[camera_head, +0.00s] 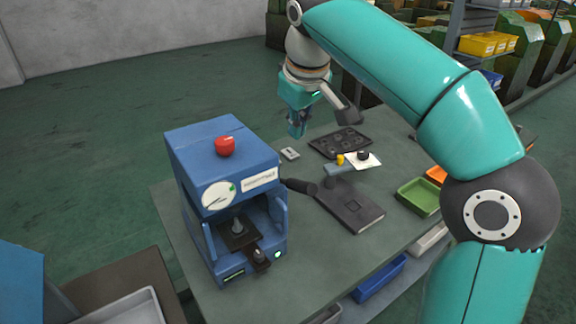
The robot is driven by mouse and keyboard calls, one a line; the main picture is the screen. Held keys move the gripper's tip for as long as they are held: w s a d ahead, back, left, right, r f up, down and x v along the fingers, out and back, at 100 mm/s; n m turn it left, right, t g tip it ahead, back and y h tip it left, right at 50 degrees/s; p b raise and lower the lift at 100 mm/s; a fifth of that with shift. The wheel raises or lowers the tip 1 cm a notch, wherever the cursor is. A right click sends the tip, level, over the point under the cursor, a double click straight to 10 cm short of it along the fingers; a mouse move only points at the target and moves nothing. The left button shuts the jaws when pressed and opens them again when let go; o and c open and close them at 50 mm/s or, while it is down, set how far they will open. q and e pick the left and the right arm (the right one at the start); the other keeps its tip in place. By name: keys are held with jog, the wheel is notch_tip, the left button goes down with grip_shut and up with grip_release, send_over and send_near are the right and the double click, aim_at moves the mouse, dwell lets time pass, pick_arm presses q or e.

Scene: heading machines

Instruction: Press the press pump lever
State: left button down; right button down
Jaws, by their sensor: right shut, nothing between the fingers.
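A blue press (222,165) stands upright on the left part of the workbench, with a red knob (225,146) on top and a round white dial (219,194) on its front. A black-handled lever (301,187) sticks out from its right side, roughly level. My right gripper (297,131) is shut and empty. It appears above the bench, up and to the right of the press in the picture, and apart from the lever. My left gripper is not in view.
On the workbench (320,265) lie a dark notebook (351,207), a black tray with round recesses (340,142) and a green bin (419,196). A small yellow-topped item (340,159) is near the notebook. A grey tray (126,308) is at lower left.

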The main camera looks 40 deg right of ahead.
jog(key=shift+s+a+r, duration=0.1)
jog(key=shift+s, duration=0.05)
jog(key=b, duration=0.1)
send_over(298, 181)
jog(key=f, duration=0.7)
jog(key=a+f, duration=0.1)
jog(key=f, duration=0.3)
jog(key=shift+s+f, duration=0.2)
jog(key=shift+s+d+f, duration=0.15)
jog(key=shift+s+f, duration=0.25)
jog(key=shift+f, duration=0.4)
